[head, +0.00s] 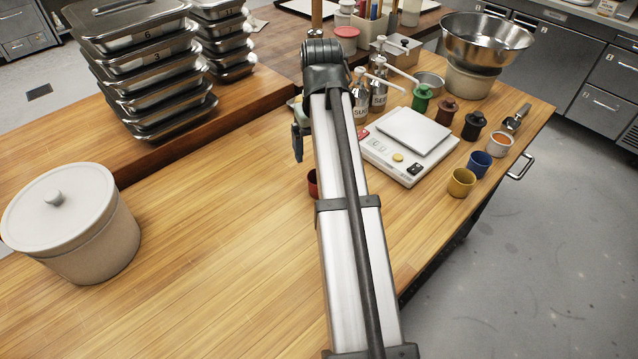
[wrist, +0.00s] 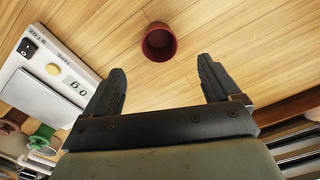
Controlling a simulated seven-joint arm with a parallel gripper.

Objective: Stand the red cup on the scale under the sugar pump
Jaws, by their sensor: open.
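The red cup (wrist: 159,43) stands on the wooden worktop, its open mouth showing in the wrist view. In the head view only a sliver of the red cup (head: 313,184) shows left of my arm, which hides the rest. My gripper (wrist: 160,88) is open and empty, with the cup beyond its fingertips and apart from them. In the head view a jaw part of my gripper (head: 297,143) shows left of the arm. The white scale (head: 410,143) has an empty plate; it also shows in the wrist view (wrist: 48,62). A pump bottle labelled SUGAR (head: 360,98) stands behind the scale, partly hidden by my arm.
A second pump bottle (head: 379,90) stands beside the first. Green (head: 422,97) and dark lidded items, a blue cup (head: 479,164) and a yellow cup (head: 461,182) line the scale's right. A crock (head: 75,222) and stacked steel pans (head: 150,70) stand left. The worktop between is clear.

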